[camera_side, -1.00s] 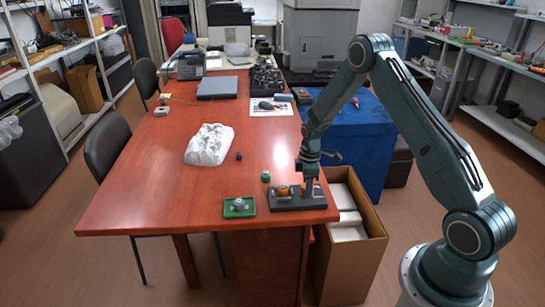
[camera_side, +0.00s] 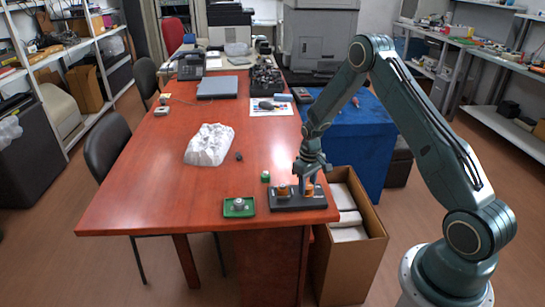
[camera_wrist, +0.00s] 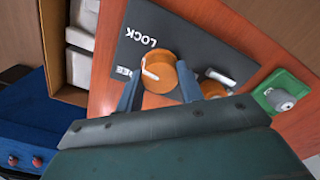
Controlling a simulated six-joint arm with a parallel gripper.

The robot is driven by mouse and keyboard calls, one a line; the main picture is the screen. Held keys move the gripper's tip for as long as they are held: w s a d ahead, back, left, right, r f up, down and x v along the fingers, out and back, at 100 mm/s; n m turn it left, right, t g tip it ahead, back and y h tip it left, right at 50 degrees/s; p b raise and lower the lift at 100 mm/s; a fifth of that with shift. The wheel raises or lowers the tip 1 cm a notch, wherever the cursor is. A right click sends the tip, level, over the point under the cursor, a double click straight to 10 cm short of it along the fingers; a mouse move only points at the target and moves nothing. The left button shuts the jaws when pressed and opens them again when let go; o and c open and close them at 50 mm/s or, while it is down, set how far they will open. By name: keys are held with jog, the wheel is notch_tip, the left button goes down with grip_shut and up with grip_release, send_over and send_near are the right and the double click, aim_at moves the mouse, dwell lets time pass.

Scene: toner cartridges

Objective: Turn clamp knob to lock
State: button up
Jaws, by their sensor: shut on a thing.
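A dark base plate (camera_side: 322,203) lies at the near right corner of the red table and carries two orange knobs. My gripper (camera_side: 308,186) points down over the right knob (camera_side: 308,191). In the wrist view its fingers (camera_wrist: 158,90) are shut on this clamp knob (camera_wrist: 160,74), one on each side. The knob has a white pointer mark, and the word LOCK is printed beside it; a second label is partly hidden by a finger. The other orange knob (camera_side: 283,191) stands free to the left, with a pale bar on top (camera_wrist: 220,78).
A green tray (camera_side: 230,211) holding a grey knobbed part (camera_side: 239,204) sits left of the plate. An open cardboard box (camera_side: 372,222) stands beyond the table's right edge.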

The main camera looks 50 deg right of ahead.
aim_at(308, 185)
jog(key=m, duration=0.3)
jog(key=shift+m, duration=2.3)
jog(key=o, duration=1)
jog(key=shift+r, duration=0.15)
notch_tip(308, 185, up, 14)
jog(key=shift+f, duration=0.2)
